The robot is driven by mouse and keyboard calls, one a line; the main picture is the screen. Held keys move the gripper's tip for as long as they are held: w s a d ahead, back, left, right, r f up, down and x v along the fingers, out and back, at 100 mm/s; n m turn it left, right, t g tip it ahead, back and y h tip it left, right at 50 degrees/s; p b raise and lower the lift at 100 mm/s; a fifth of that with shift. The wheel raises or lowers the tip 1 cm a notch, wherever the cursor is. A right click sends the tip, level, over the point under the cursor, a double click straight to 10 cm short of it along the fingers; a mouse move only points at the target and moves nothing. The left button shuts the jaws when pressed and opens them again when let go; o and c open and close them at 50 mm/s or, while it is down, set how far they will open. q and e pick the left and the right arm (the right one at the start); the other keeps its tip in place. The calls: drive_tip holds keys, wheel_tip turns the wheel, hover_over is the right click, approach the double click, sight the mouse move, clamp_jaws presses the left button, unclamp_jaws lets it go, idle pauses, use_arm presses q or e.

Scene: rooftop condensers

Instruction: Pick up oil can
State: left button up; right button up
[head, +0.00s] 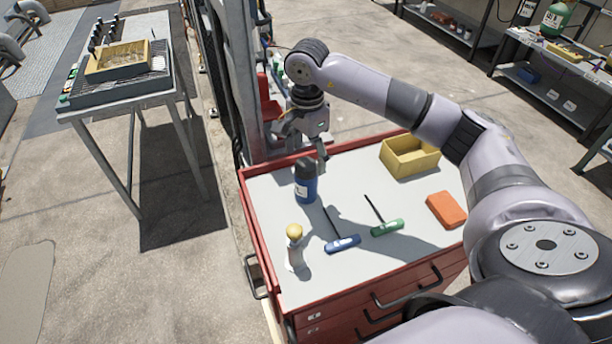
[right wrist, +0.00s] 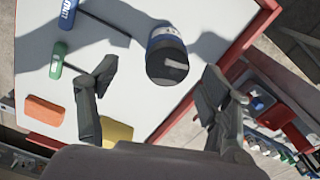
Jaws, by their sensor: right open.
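A blue can with a black top and a white label, which I take for the oil can (head: 305,186), stands upright on the white top of a red tool cart (head: 250,205). My right gripper (head: 304,146) is open and empty above the can, pointing down. In the right wrist view the can (right wrist: 167,55) shows between and beyond the two spread fingers, nearer the right one. I cannot tell whether a finger touches it. My left gripper is not in view.
An orange block (head: 447,210) and a yellow bin (head: 410,157) are farther right. A grey post (head: 240,70) rises behind the cart.

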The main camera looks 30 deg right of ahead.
sight(307, 166)
wheel_tip(307, 166, down, 3)
drive_tip(key=shift+w+d+f+p, duration=0.1)
drive_tip(key=shift+w+d+p, duration=0.05)
drive_tip(key=shift+p, duration=0.15)
drive_tip(key=shift+f, duration=0.45)
drive_tip(key=f, duration=0.1)
drive_tip(key=f+p, duration=0.2)
drive_tip(key=f, duration=0.1)
drive_tip(key=shift+w+d+f, duration=0.1)
drive_tip(key=shift+w+d, duration=0.05)
drive_tip(key=shift+w, duration=0.2)
drive_tip(key=shift+f+p, duration=0.3)
drive_tip(key=shift+f, duration=0.2)
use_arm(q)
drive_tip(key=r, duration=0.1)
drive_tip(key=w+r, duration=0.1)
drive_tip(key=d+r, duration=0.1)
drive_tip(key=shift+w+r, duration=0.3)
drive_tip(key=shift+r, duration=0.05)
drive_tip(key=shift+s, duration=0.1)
use_arm(e)
drive_tip(key=shift+c, duration=1.3)
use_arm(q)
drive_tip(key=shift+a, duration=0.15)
use_arm(e)
drive_tip(key=shift+r, duration=0.1)
drive_tip(key=c, duration=1.2)
